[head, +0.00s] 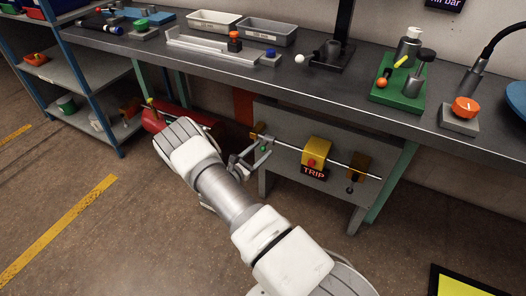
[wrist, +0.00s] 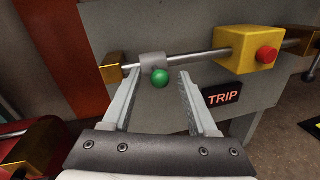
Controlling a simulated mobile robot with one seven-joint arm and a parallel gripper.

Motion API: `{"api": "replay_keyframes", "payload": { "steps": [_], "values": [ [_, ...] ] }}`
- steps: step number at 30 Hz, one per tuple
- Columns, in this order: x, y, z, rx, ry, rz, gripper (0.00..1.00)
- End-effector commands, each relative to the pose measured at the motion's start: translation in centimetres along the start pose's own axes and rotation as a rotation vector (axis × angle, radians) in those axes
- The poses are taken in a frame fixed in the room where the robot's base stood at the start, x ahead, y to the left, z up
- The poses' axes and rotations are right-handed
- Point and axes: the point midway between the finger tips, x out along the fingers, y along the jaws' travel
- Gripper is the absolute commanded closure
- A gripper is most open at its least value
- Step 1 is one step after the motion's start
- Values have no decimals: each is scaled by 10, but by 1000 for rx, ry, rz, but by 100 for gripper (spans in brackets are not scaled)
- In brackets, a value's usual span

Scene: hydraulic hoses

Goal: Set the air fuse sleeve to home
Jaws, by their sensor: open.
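A grey sleeve (wrist: 152,62) sits on a horizontal steel rod (wrist: 195,58) near its left brass bracket (wrist: 112,72), with a small gap between them. A green ball (wrist: 160,78) is at the sleeve's lower front; it also shows in the head view (head: 264,149). A yellow block (wrist: 246,48) with a red button (wrist: 267,55) is on the rod to the right, above the TRIP sign (wrist: 222,96). My gripper (wrist: 150,82) is open, its fingers either side of the sleeve and ball with no clear contact. It also shows in the head view (head: 252,158).
The grey panel (head: 290,178) stands below the workbench edge (head: 330,92). A right brass bracket (head: 358,167) and a dark knob (head: 349,189) are beyond the yellow block. A red cylinder (head: 165,117) lies left of the panel. The floor in front is clear.

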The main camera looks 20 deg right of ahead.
Motion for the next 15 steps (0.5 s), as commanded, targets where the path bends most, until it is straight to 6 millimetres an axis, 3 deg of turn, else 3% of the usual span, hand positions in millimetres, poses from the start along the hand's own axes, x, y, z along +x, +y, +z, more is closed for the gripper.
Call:
{"api": "replay_keyframes", "payload": {
  "steps": [6, 14, 15],
  "values": [
    [16, 0, 0, 0, -2, 0, 41],
    [17, 0, 1, 0, -1, 0, 41],
    [16, 0, 1, 0, -1, 0, 47]
  ]
}}
